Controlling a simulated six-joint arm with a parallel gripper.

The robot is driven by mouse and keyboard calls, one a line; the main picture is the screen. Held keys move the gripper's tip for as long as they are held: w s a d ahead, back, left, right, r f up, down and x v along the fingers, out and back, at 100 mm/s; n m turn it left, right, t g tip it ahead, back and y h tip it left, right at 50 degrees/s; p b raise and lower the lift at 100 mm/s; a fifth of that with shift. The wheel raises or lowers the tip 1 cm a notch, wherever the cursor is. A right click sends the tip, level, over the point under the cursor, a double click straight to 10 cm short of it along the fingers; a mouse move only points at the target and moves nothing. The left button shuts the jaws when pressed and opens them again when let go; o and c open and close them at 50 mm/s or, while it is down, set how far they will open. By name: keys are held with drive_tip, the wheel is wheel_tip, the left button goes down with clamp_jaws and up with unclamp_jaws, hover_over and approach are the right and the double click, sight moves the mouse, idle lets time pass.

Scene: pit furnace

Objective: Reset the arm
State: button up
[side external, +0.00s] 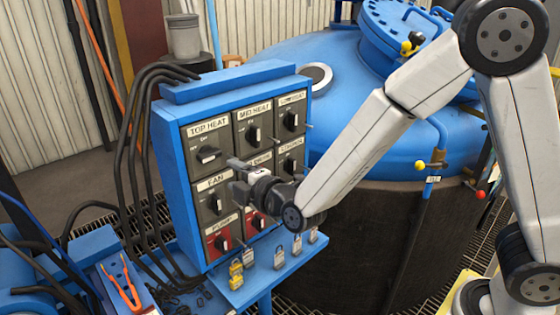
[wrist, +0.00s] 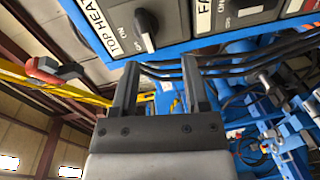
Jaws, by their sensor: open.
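My gripper (side external: 236,180) is in front of the middle of the control panel (side external: 172,185), near the FAN switch (side external: 215,203). It is open, and nothing shows between its fingers. In the wrist view the two dark fingers of my gripper (wrist: 160,72) stand apart, with the TOP HEAT switch (wrist: 145,30) just beyond them. The TOP HEAT switch (side external: 208,155) is at the panel's upper left in the side view. My wrist and gripper hide part of the middle switches. I cannot tell whether the fingers touch the panel.
A shelf below the panel carries several padlocks (side external: 236,275). The large blue-lidded furnace (side external: 370,240) stands right behind my arm. Black cables (side external: 125,150) run down the panel's left side. An orange-handled tool (side external: 125,285) lies at lower left.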

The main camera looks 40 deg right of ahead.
drive_tip(key=s+d+f+m+g, duration=0.5)
drive_tip(key=s+d+m+g, duration=0.2)
drive_tip(key=s, duration=0.3)
drive_tip(key=s+d+f+m+g, duration=0.5)
drive_tip(key=s+d+m+g, duration=0.2)
drive_tip(key=s+d+m, duration=0.1)
drive_tip(key=shift+s+m, duration=0.9)
drive_tip(key=shift+m, duration=0.1)
drive_tip(key=shift+w, duration=0.1)
